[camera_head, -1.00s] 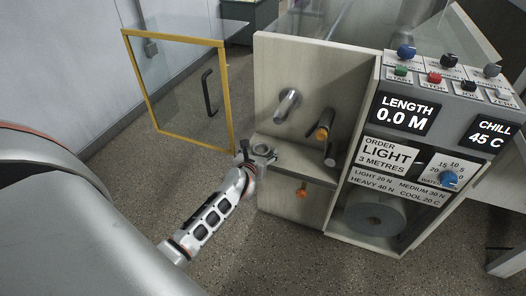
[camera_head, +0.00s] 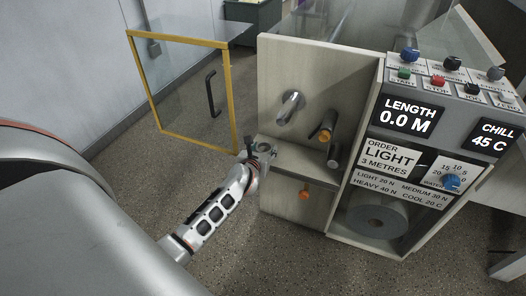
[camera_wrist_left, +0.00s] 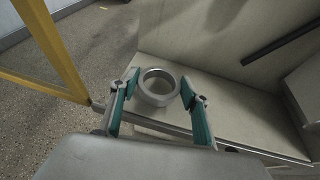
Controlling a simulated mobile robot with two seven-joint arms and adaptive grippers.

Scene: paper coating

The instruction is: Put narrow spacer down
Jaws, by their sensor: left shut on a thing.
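The narrow spacer is a short grey metal ring (camera_wrist_left: 158,87), seen from above with its hole open in the left wrist view. My left gripper (camera_wrist_left: 158,100) has its two teal-padded fingers on either side of the ring and is shut on it. In the head view, the gripper (camera_head: 254,156) and ring (camera_head: 264,148) are at the left end of the machine's pale shelf (camera_head: 292,153). I cannot tell if the ring touches the shelf. My right gripper is not in view.
A metal roller (camera_head: 291,106), an orange-collared shaft (camera_head: 322,133) and a dark stub (camera_head: 334,155) stick out above the shelf. An orange knob (camera_head: 304,195) is below. A yellow-framed glass door (camera_head: 233,100) stands open at left.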

